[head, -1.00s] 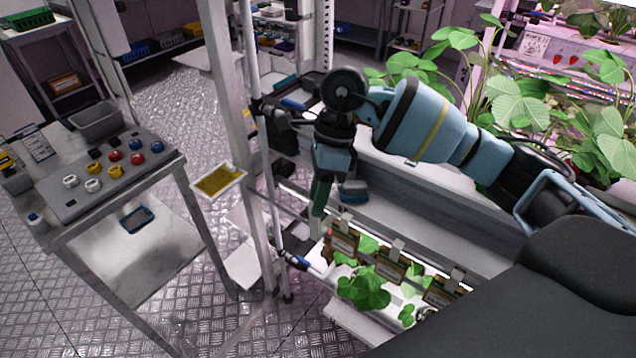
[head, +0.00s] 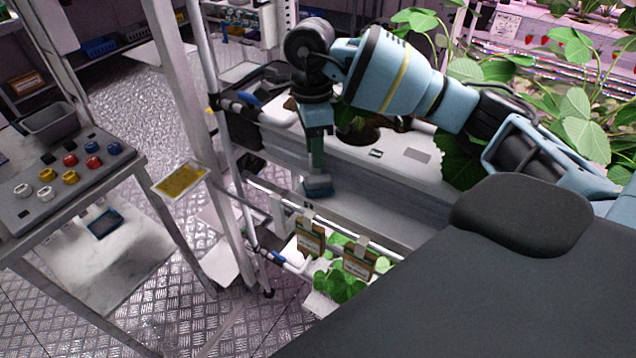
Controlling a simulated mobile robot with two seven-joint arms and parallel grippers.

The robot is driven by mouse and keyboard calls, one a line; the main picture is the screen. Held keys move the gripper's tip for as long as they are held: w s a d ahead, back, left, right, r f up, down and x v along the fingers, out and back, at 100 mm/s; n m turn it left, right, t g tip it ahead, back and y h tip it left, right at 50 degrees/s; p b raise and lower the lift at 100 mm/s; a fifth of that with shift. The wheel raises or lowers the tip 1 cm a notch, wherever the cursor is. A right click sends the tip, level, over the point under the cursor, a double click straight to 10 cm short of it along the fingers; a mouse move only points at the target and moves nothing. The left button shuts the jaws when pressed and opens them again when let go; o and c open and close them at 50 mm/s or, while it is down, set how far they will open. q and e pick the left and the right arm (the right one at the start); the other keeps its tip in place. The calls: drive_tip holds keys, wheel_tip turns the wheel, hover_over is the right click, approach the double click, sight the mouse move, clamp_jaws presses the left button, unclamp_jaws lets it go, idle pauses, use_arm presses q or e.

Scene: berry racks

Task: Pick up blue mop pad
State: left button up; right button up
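A small dark-blue block (head: 318,188), which looks like the mop pad, sits on the pale ledge in the middle of the head view. My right gripper (head: 317,160) points down directly above it in the picture, its fingers seen edge-on. The fingertips end at the block's upper edge; I cannot tell whether they touch it or stand behind or in front of it. The gap between the fingers is not visible. My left gripper is not in view.
A rack post and rails (head: 208,120) stand just left of the gripper. Tagged plants (head: 340,282) hang in front of the ledge. A metal table (head: 120,185) with coloured knobs stands at left, with a yellow card (head: 181,181) beside it. Leafy plants are at right.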

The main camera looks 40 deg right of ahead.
sight(315, 178)
drive_tip(key=shift+f, duration=0.5)
drive_tip(key=shift+s+f, duration=0.2)
drive_tip(key=shift+f, duration=0.25)
drive_tip(key=f, duration=0.3)
drive_tip(key=shift+s+a+f+p, duration=0.15)
drive_tip(key=shift+s+a+p, duration=0.05)
drive_tip(key=shift+p, duration=0.15)
drive_tip(key=shift+f, duration=0.45)
drive_tip(key=c, duration=0.7)
drive_tip(key=shift+r, duration=0.1)
